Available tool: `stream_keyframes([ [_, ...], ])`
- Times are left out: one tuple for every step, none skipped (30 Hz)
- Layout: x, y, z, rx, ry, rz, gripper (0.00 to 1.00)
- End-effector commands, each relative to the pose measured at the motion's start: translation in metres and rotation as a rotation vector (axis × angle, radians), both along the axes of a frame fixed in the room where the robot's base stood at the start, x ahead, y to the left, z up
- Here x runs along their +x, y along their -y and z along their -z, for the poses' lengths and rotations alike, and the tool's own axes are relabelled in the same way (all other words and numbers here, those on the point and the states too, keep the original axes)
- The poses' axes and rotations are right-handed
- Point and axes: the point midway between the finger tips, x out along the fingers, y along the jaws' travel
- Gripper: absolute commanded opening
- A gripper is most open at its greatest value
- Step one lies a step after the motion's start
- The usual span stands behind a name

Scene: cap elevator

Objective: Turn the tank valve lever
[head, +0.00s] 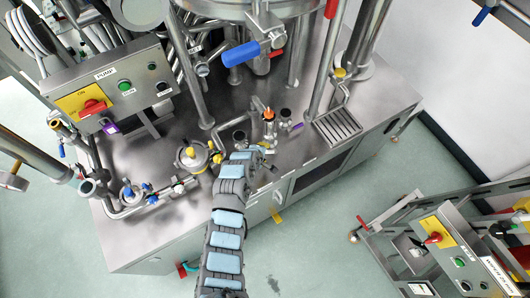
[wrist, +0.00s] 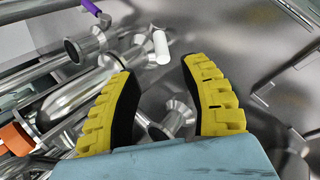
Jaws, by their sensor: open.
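A valve with a blue lever (head: 241,54) sits under the steel tank (head: 262,8) at the top of the head view. The lever points down to the left. I cannot tell for sure that this is the tank valve lever. My gripper (head: 262,150) is low over the steel bench top, below and apart from the blue lever. In the wrist view my gripper (wrist: 157,68) has its two yellow-backed fingers spread, with nothing held. Between and beyond them are steel pipe fittings (wrist: 172,118) and a white-ended stub (wrist: 161,47). The blue lever does not show there.
An orange-topped fitting (head: 268,116) and small valves stand close to my gripper. A pump box (head: 107,88) with a red switch is at left. Steel legs and pipes crowd the bench (head: 175,225). A control cart (head: 455,245) stands at lower right. The floor between is clear.

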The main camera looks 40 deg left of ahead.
Motion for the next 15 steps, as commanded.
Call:
stream_keyframes([
  [-0.004,0.0,-0.003,0.001,0.001,-0.001,0.45],
  [-0.005,0.001,-0.005,0.002,0.0,0.0,0.45],
  [-0.007,0.001,-0.009,0.003,0.001,-0.001,0.45],
  [-0.009,0.002,-0.011,0.004,0.002,0.0,0.45],
  [-0.01,0.003,-0.013,0.003,0.001,0.0,0.45],
  [-0.013,0.003,-0.015,0.002,-0.002,0.0,0.45],
  [-0.015,0.003,-0.017,0.001,-0.003,-0.001,0.45],
  [-0.017,0.004,-0.019,0.001,-0.003,-0.001,0.45],
  [-0.018,0.004,-0.022,0.002,-0.002,0.0,0.45],
  [-0.019,0.004,-0.024,0.002,0.0,0.0,0.45],
  [-0.019,0.004,-0.027,0.003,0.001,0.0,0.45],
  [-0.02,0.005,-0.029,0.003,0.002,-0.001,0.45],
  [-0.021,0.005,-0.03,0.003,0.002,-0.001,0.45],
  [-0.022,0.005,-0.031,0.003,0.001,-0.001,0.45],
  [-0.024,0.005,-0.032,0.002,0.0,-0.001,0.45],
])
